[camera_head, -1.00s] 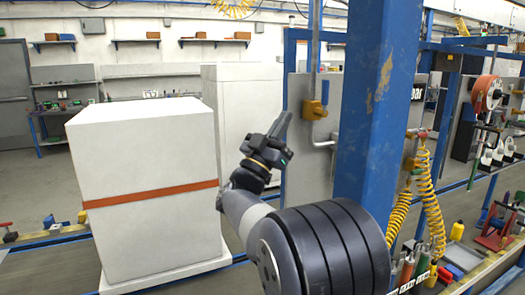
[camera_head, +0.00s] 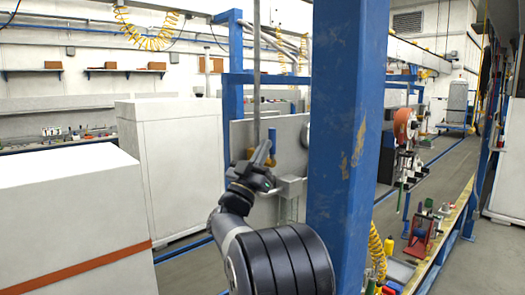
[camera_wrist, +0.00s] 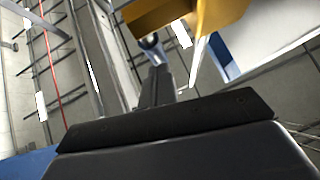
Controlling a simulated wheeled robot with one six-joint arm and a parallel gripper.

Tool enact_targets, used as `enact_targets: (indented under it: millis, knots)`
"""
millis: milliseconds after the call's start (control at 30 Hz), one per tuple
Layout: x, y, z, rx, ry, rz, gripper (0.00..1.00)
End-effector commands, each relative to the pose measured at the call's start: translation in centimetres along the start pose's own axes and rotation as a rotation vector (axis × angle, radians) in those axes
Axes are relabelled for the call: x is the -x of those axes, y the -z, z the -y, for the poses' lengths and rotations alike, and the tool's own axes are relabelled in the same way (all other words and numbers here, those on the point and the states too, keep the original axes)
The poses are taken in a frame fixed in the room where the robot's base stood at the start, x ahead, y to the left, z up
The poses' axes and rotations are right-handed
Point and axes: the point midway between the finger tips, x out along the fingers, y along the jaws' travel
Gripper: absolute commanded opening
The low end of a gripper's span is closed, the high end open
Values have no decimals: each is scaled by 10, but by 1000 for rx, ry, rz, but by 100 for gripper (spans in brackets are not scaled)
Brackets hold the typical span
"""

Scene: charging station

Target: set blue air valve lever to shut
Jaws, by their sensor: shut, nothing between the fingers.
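The blue valve lever (camera_head: 272,134) stands upright in the head view, on a yellow valve body (camera_head: 251,154) fitted to a grey vertical pipe. My gripper (camera_head: 264,150) is shut and empty. Its tips point up and overlap the valve just below the lever in that view, hiding part of the valve. In the wrist view the yellow valve body (camera_wrist: 190,12) is close, at the top, just beyond my shut fingers (camera_wrist: 156,85). I cannot tell whether they touch it. The lever is not clearly made out there.
A thick blue post (camera_head: 345,150) stands just right of my arm. A white box with an orange band (camera_head: 70,215) is at the left, with a tall white cabinet (camera_head: 175,170) behind it. A grey panel (camera_head: 290,135) is behind the valve. An aisle runs open at the right.

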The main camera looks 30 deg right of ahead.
Motion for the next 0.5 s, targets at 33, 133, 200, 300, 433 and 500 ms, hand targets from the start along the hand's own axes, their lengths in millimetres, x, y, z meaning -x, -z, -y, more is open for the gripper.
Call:
enact_targets:
  millis: [33, 133, 200, 300, 433, 500]
  knots:
    - [0, 0, 0, 0, 0, 0, 0]
    - [-1, 0, 0, 0, -1, 0, 0]
    - [-2, -1, -1, 0, -1, -1, 0]
    - [-3, 0, -1, -1, -2, -1, 0]
    - [-4, 0, -1, -1, -1, -1, 0]
    - [-5, 0, -1, -1, -1, -1, 0]
